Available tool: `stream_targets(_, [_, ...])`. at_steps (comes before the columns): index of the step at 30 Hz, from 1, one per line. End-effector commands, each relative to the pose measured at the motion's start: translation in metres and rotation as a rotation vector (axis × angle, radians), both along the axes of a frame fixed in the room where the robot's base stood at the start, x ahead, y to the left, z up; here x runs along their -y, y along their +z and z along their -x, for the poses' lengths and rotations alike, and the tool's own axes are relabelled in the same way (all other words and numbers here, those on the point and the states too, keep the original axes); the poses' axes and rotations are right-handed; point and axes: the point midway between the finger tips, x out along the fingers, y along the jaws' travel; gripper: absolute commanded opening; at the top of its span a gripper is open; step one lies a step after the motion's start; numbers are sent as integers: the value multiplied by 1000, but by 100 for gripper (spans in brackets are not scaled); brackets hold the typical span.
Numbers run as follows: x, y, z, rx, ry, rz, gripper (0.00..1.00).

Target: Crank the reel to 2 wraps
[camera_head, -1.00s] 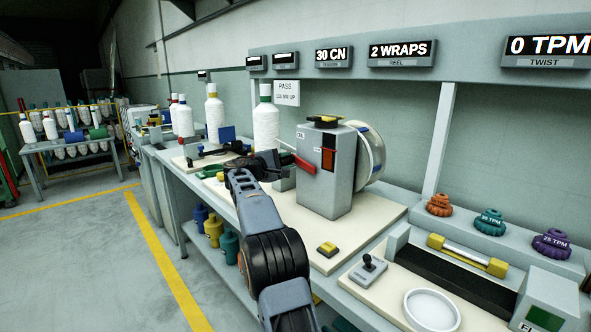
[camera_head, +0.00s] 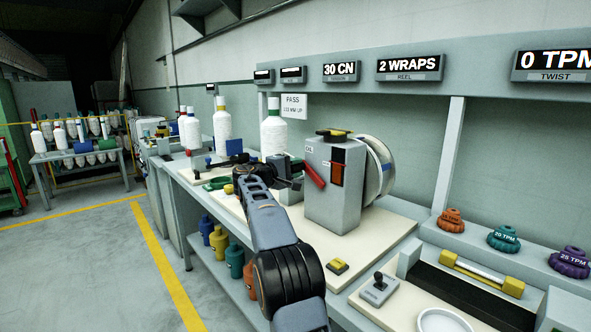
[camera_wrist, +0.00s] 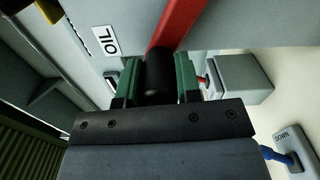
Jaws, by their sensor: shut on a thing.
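The reel machine is a grey box (camera_head: 334,205) with a pale drum (camera_head: 378,168) on its right side. A red crank arm (camera_head: 314,175) slants across its left face; it also shows in the wrist view (camera_wrist: 176,28). My gripper (camera_head: 294,170) is at the machine's left side. In the wrist view its green-padded fingers (camera_wrist: 158,82) are shut around the dark crank knob (camera_wrist: 158,72) at the end of the red arm. The reel display (camera_head: 409,65) above reads "2 WRAPS".
Several white cones (camera_head: 273,137) stand on the bench behind my arm. A yellow button (camera_head: 338,264) and a small joystick box (camera_head: 379,287) lie in front of the machine. Coloured weights (camera_head: 503,239) stand at right. The floor at left is clear.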

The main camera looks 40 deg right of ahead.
Motion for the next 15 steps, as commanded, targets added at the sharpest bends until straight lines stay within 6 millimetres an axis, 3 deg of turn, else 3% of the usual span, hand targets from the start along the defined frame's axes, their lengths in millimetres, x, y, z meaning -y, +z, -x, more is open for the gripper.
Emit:
stream_targets(5, [1, 4, 2, 2, -5, 6, 0])
stream_targets(6, [1, 4, 2, 2, -5, 6, 34])
stream_targets(13, [0, 2, 1, 1, -3, 3, 56])
stream_targets(15, [0, 1, 1, 0, -3, 2, 57])
